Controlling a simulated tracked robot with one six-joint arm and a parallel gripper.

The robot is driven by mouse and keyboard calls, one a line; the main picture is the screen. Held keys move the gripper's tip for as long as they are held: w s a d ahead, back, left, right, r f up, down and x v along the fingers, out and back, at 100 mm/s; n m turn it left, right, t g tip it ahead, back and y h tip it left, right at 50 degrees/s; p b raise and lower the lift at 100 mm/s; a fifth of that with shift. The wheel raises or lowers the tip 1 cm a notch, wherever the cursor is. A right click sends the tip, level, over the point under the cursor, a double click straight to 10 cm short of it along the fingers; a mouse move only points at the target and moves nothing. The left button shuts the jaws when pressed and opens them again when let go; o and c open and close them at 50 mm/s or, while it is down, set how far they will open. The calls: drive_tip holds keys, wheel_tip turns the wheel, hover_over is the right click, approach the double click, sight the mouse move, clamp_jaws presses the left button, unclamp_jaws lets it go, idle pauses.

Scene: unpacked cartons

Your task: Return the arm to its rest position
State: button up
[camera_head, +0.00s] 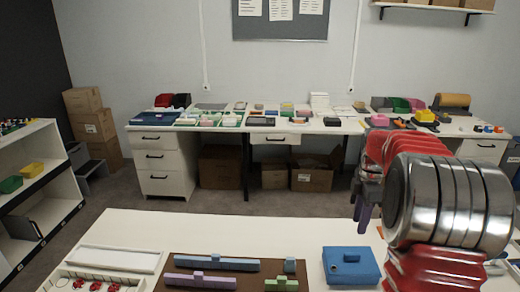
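My arm, with red covers and a silver ribbed joint, fills the right side of the head view. My gripper (365,210) hangs in front of it, pointing down above the back right of the near white table (230,224). Two narrow, purplish finger-like parts show close together at its end; whether they are open or shut is not clear. I see no distinct object held there. The arm hides part of the table's right side.
The near table holds a brown mat (178,260) with blue, purple and green blocks, a blue box (350,266) and a white tray (103,284). A shelf (50,165) stands left. A cluttered desk (230,129) lines the back wall. Grey floor lies between.

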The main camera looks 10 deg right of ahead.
drive_tip(key=s+a+r+m+t, duration=0.2)
drive_tip(key=s+a+m, duration=0.5)
drive_tip(key=s+a, duration=0.5)
drive_tip(key=s+a+r+m+t, duration=0.3)
drive_tip(key=s+a+r+m, duration=0.2)
drive_tip(key=s+a+m, duration=0.3)
drive_tip(key=s+a, duration=0.4)
drive_tip(key=a, duration=0.3)
drive_tip(key=shift+s+a+t, duration=0.15)
drive_tip(key=shift+t, duration=0.15)
